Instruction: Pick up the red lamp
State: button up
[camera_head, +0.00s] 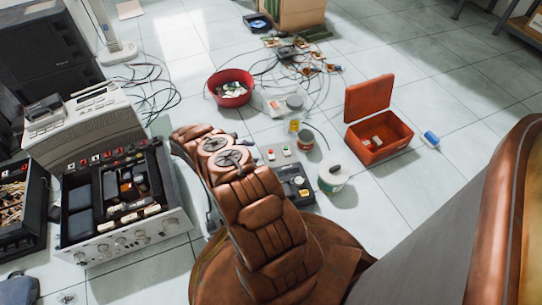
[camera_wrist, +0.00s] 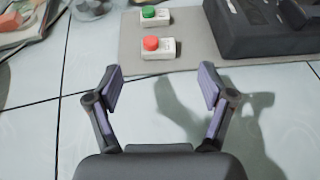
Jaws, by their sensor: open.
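The red lamp is most likely the small white block with a round red cap (camera_wrist: 151,44). It sits upright near the close edge of a grey mat (camera_wrist: 190,62) in the wrist view. It also shows small in the head view (camera_head: 270,155). My gripper (camera_wrist: 161,78) is open and empty in the wrist view. Its fingertips are spread on either side of the red lamp's line, short of it and apart from it. A similar block with a green cap (camera_wrist: 154,16) stands just beyond. My arm hides the gripper in the head view.
A black device (camera_wrist: 265,25) stands on the mat to the right of the red lamp in the wrist view. In the head view, a white tub (camera_head: 333,179), an open red box (camera_head: 378,140) and a red bowl (camera_head: 230,86) stand nearby.

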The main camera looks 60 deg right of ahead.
aim_at(271, 154)
jog(key=shift+s+d+f, duration=0.2)
jog(key=shift+s+f, duration=0.15)
jog(key=shift+f, duration=0.2)
jog(key=shift+b+x, duration=1.95)
jog(key=shift+x, duration=1.2)
jog(key=shift+s+d, duration=0.2)
jog(key=shift+d, duration=0.3)
jog(key=c, duration=1)
jog(key=shift+c, duration=0.2)
